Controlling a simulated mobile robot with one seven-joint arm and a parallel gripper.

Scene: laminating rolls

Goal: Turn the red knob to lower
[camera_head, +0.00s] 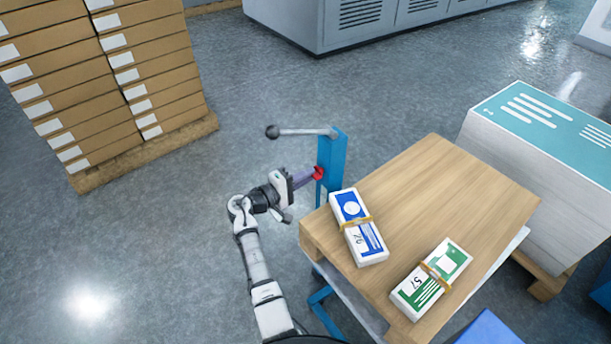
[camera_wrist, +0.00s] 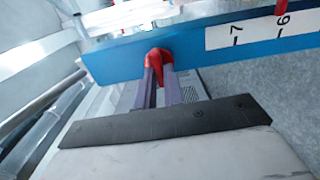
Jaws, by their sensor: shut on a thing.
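The red knob (camera_head: 318,173) sits on the side of the blue upright post (camera_head: 333,155) of the lift cart in the head view. In the wrist view the red knob (camera_wrist: 158,58) shows against the blue post (camera_wrist: 200,42), between my finger ends. My gripper (camera_head: 311,176) reaches the knob from the left, its fingers shut on it. In the wrist view my gripper (camera_wrist: 159,72) has a purple-grey finger on each side of the knob. The fingers hide part of the knob.
A lever with a dark ball (camera_head: 272,132) sticks out left from the post top, above my gripper. A wooden board (camera_head: 440,180) with two banded packs, blue (camera_head: 350,210) and green (camera_head: 412,300), lies right. Stacked boxes (camera_head: 100,90) stand back left. A scale (camera_wrist: 270,30) marked 7 and 6 is on the post.

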